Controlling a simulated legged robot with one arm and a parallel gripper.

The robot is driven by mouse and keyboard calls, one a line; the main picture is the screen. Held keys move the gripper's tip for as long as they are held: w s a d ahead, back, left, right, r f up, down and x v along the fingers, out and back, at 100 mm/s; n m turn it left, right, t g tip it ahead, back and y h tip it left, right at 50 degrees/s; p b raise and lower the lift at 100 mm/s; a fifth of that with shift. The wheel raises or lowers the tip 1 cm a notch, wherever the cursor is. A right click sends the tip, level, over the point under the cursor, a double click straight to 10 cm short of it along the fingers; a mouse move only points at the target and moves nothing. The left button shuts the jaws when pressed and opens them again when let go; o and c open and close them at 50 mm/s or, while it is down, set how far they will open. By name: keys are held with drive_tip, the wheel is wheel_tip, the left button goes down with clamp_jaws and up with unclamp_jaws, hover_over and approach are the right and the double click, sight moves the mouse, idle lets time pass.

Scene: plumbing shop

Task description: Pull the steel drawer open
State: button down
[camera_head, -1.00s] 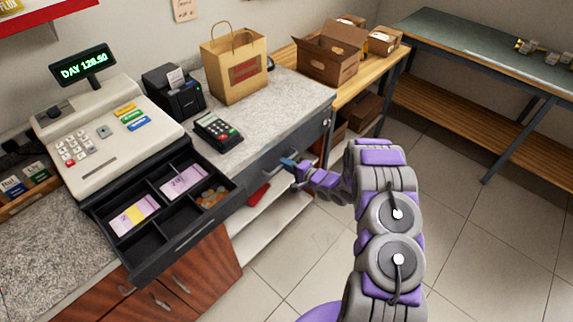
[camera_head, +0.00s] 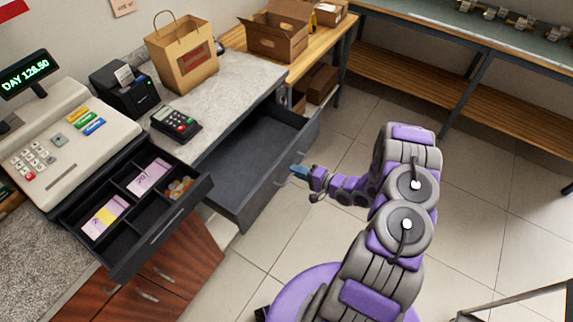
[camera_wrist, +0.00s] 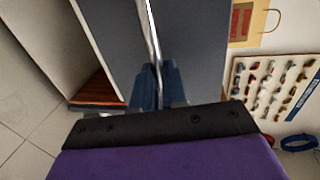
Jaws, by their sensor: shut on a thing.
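The steel drawer (camera_head: 243,160) is a dark grey drawer under the counter, to the right of the cash register. It stands well open, and the part of its inside that shows is empty. My gripper (camera_head: 297,171) is at the drawer's front panel, shut on its handle (camera_head: 284,175). In the wrist view the blue fingertips (camera_wrist: 156,85) close around the thin metal handle bar (camera_wrist: 152,35), against the grey drawer front (camera_wrist: 200,50). The fingers hide part of the handle.
The cash register's till drawer (camera_head: 177,219) juts out open at the left, holding notes and coins. A card reader (camera_head: 176,124), paper bag (camera_head: 182,55) and printer (camera_head: 124,88) stand on the counter. Cardboard boxes (camera_head: 277,35) sit behind. Open tiled floor (camera_head: 335,235) lies to the right.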

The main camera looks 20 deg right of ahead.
drive_tip(key=shift+s+d+f, duration=0.15)
drive_tip(key=shift+s+d, duration=0.2)
drive_tip(key=shift+s, duration=0.25)
drive_tip(key=c, duration=1.2)
unclamp_jaws()
drive_tip(key=shift+w, duration=0.1)
drive_tip(key=shift+o, duration=0.2)
drive_tip(key=p+v, duration=0.1)
drive_tip(key=v, duration=1.6)
drive_tip(key=shift+d+p, duration=0.2)
drive_tip(key=shift+p, duration=0.2)
